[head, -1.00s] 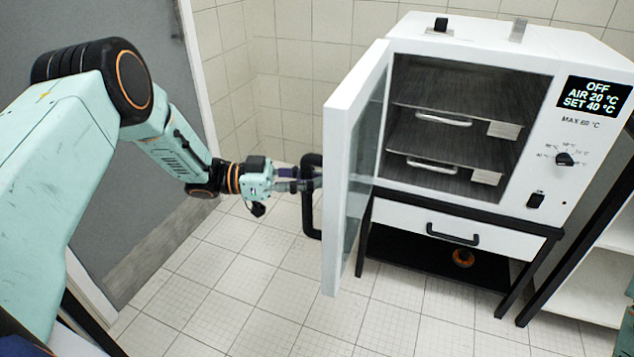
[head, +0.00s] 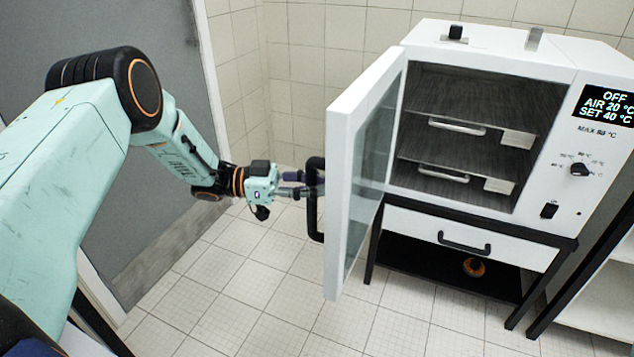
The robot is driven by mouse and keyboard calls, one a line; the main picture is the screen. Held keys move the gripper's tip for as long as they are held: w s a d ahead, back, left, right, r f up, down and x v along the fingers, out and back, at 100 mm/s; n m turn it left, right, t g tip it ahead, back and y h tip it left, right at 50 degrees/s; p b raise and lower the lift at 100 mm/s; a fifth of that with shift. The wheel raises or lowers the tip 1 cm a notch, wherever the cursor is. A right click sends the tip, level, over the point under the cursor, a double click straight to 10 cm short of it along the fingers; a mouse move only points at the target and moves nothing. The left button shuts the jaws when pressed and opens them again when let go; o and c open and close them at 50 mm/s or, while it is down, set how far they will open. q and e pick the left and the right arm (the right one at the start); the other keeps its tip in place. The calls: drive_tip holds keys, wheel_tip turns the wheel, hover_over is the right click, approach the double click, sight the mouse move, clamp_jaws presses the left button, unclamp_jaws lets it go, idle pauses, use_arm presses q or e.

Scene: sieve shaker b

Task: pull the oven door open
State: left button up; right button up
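The white oven (head: 490,55) stands at right with its dark chamber exposed. Its door (head: 340,190), white-framed with a glass pane, is hinged at the oven's left side and stands wide open, swung toward me. A black bar handle (head: 313,225) is upright on the door's outer face. My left gripper (head: 303,184) reaches the handle from the left, and its fingers close around the bar at about mid-height; the fingertips are partly hidden by the handle. My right gripper is out of view.
Inside are two shelves with handles (head: 458,127). The oven stands on a black-framed table with a white drawer (head: 500,249); an orange-and-black round thing (head: 474,267) lies below. A white shelf unit (head: 600,300) is at far right. The tiled floor (head: 270,300) left of the table is clear.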

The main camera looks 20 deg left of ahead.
use_arm(q)
drive_tip(key=shift+o, duration=1.4)
drive_tip(key=shift+s+a+r, duration=0.1)
drive_tip(key=shift+s, duration=0.05)
drive_tip(key=shift+o, duration=0.9)
drive_tip(key=shift+w, duration=0.2)
drive_tip(key=v, duration=1.2)
